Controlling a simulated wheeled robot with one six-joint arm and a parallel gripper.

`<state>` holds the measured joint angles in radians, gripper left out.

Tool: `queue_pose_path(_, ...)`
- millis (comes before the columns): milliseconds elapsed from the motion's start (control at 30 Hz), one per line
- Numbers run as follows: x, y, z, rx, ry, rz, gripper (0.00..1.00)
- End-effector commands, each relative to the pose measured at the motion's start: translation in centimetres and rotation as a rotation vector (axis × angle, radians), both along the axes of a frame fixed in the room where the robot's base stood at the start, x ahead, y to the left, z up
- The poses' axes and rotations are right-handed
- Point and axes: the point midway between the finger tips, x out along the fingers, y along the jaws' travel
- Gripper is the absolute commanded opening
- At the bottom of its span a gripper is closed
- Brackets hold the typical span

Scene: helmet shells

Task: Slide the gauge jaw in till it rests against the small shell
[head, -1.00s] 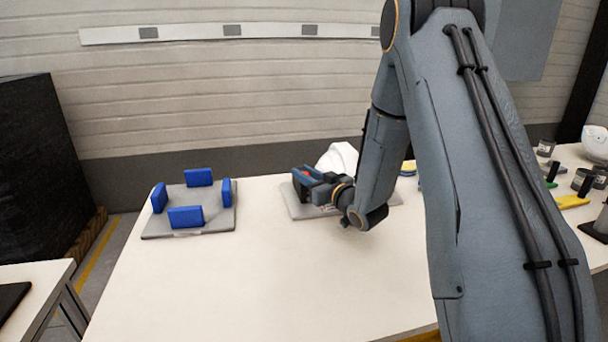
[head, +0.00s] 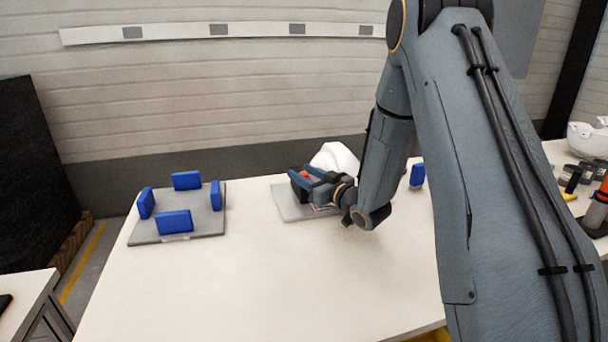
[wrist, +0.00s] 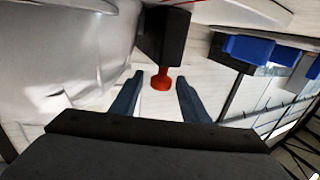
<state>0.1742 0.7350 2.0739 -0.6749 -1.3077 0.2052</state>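The small white shell (head: 335,158) stands on a grey base plate (head: 288,208) towards the back of the table. In the wrist view a large white shell surface (wrist: 70,60) fills the left side. The gauge jaw appears as a black block (wrist: 165,38) with a red knob (wrist: 160,81), right of the shell. My gripper (wrist: 161,76) is open, its two blue fingers on either side of the red knob with gaps visible. In the head view my gripper (head: 304,177) is at the shell's near left side. Contact between jaw and shell cannot be told.
A grey plate with several blue blocks (head: 174,221) lies at the table's left. Another blue block (head: 417,175) stands behind my arm. A white bowl-like shell (head: 588,140) and small dark items are at far right. The table's front middle is clear.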

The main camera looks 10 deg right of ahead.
Motion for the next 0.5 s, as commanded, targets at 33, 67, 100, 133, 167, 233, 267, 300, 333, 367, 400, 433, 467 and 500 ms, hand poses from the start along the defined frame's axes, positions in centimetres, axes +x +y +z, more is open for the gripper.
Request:
queue_pose_path(33,0.0,0.0,0.0,0.0,0.0,0.0,0.42)
queue_pose_path(67,0.0,0.0,0.0,0.0,0.0,-0.001,0.42)
queue_pose_path(100,0.0,-0.1,0.0,0.0,0.0,-0.001,0.42)
queue_pose_path(133,0.0,-0.1,0.0,0.0,0.0,-0.001,0.42)
queue_pose_path(167,-0.1,-0.1,0.0,0.0,0.0,-0.001,0.42)
queue_pose_path(233,-0.5,-0.4,0.0,0.0,0.001,-0.002,0.42)
queue_pose_path(267,-0.7,-0.5,-0.1,0.0,0.001,-0.002,0.42)
queue_pose_path(300,-1.2,-0.8,-0.1,0.0,0.001,-0.002,0.42)
queue_pose_path(333,-1.5,-1.0,-0.1,0.0,0.001,-0.003,0.42)
queue_pose_path(367,-2.0,-1.2,-0.1,0.0,0.001,-0.003,0.42)
queue_pose_path(400,-2.6,-1.5,-0.1,0.001,0.002,-0.004,0.42)
queue_pose_path(433,-3.0,-1.8,-0.1,0.0,0.001,-0.004,0.42)
queue_pose_path(467,-3.5,-2.0,-0.1,0.0,0.001,-0.004,0.42)
queue_pose_path(500,-4.1,-2.3,-0.1,0.0,0.001,-0.003,0.42)
